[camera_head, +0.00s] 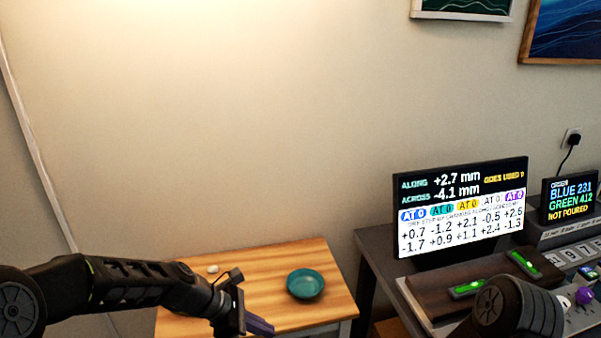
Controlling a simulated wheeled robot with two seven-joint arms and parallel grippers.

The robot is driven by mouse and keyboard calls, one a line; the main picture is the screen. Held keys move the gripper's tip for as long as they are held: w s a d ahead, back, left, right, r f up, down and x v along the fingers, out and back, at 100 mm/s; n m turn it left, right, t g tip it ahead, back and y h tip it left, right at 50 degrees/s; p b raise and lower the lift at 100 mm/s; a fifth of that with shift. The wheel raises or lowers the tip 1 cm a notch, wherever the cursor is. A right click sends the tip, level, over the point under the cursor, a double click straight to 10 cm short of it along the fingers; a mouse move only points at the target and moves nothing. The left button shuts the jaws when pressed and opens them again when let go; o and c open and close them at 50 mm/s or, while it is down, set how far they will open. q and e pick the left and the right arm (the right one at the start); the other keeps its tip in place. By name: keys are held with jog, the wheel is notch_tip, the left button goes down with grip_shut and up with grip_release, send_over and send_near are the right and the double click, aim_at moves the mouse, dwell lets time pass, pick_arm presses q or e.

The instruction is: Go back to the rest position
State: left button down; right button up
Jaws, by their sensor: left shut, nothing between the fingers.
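My left arm comes in from the lower left, and my left gripper (260,326) is over the front part of the small wooden table (300,257). It is shut and empty, with its dark purplish fingers close together. It is apart from the teal dish (305,284), which lies to its right on the table. A dark rounded link at the bottom right looks like part of my right arm; my right gripper does not show.
A dark bench at the right carries a readout screen (463,208), a smaller screen (570,200), a brown block with green levels (468,288) and a purple knob (585,295). A small pale object (213,269) lies on the wooden table. A wall stands behind.

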pick_arm(q)
jog(key=s+a+f+m+g+y, duration=0.1)
jog(key=s+f+m+y, duration=0.1)
jog(key=s+f+m, duration=0.45)
jog(key=s+f+m+y, duration=0.1)
jog(key=s+f, duration=0.3)
jog(key=f, duration=0.6)
jog(key=s+d+f+m, duration=0.1)
jog(key=s+f+m, duration=0.7)
jog(key=s, duration=0.6)
jog(key=m, duration=0.2)
jog(key=shift+d+f+m+y, duration=0.2)
jog(key=shift+d+m+y, duration=0.15)
jog(key=shift+d+y, duration=0.05)
